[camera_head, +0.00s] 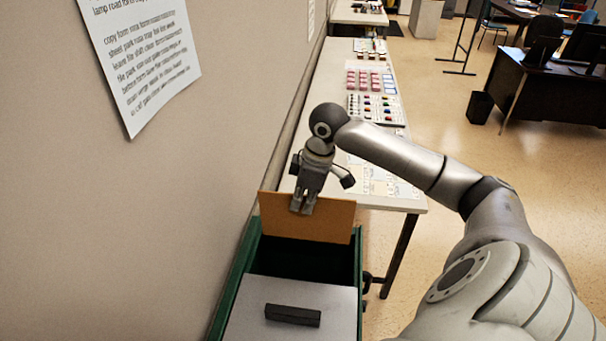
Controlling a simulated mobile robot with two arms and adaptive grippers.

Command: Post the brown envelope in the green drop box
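The brown envelope (330,218) is upright over the far part of the green drop box (233,283). Its lower edge is at the far end of the box's dark opening (310,262); I cannot tell whether it dips inside. My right gripper (302,207) points down with its fingers closed on the envelope's upper edge, left of its middle. The box has a grey top plate (260,291) with a dark handle (292,315) on the near side. My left gripper is not in view.
A long white table (345,70) with rows of coloured items runs along the wall behind the box. A paper notice (145,50) hangs on the wall at left. A dark desk (545,85) and a black bin (480,107) stand at far right. The floor between is clear.

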